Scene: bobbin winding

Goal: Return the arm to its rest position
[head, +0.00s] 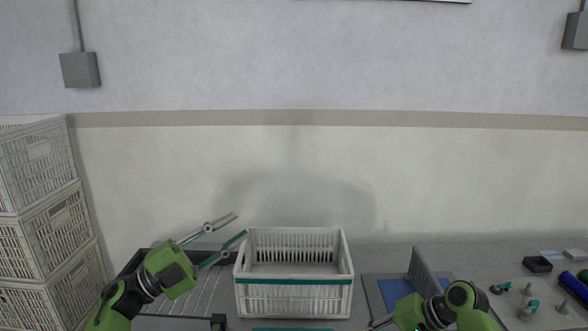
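My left arm comes in from the lower left with a green and black gripper. The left gripper (236,228) is open, its two fingers spread and pointing up and right, with nothing between them. Its tips are close to the upper left of the white crate (295,282) in this view; I cannot tell whether they touch it. My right gripper (380,324) is low in the picture, right of the crate. Only a fingertip shows at the bottom edge, so its opening and anything in it are hidden.
The white slatted crate has a teal band and looks empty. Stacked crates (45,230) stand at the left. A dark-edged rack (205,295) lies behind my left gripper. A blue mat (395,290) and upright grey panel (423,272) are right, with small pegs (530,308) beyond.

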